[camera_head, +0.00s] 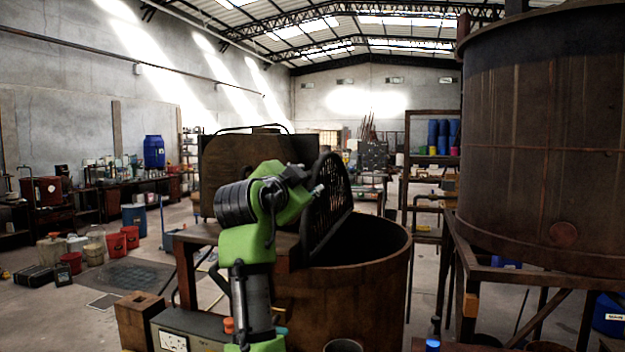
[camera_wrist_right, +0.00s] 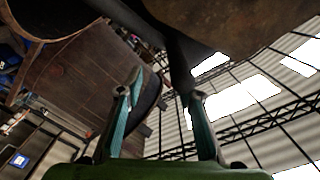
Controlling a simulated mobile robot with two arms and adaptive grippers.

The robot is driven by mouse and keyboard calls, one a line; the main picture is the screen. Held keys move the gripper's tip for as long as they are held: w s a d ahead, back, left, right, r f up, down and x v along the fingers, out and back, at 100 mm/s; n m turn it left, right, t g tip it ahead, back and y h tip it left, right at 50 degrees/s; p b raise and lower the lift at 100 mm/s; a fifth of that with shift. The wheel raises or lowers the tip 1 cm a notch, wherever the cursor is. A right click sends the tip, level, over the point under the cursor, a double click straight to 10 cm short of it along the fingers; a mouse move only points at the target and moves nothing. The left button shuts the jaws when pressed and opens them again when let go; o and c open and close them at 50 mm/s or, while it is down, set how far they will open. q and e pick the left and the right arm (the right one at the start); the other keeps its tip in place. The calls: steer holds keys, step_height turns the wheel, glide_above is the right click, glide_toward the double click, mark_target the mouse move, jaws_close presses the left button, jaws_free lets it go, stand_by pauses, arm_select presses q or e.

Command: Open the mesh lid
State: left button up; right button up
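The round dark mesh lid (camera_head: 328,205) stands raised, close to upright, at the left side of the open rusty vat (camera_head: 345,300). The vat's dark inside shows to the right of the lid. My right gripper (camera_head: 312,180) is at the left face of the lid, near its upper part. In the right wrist view its two teal-padded fingers (camera_wrist_right: 162,118) are spread apart, with no object clearly held between them. A dark bar reaches down close to one finger. Whether the gripper touches the lid cannot be told. My left gripper is not in view.
A large rusty tank (camera_head: 545,140) stands on a metal frame at the right. A brown upright panel (camera_head: 228,160) is behind my arm. A grey box with sockets (camera_head: 190,335) is at the front left. Open floor lies left, with red buckets (camera_head: 117,244) beyond.

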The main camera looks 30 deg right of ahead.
steer(key=v, duration=0.6)
steer(key=shift+a, duration=0.45)
steer(key=shift+w+d, duration=0.1)
steer(key=shift+d, duration=0.1)
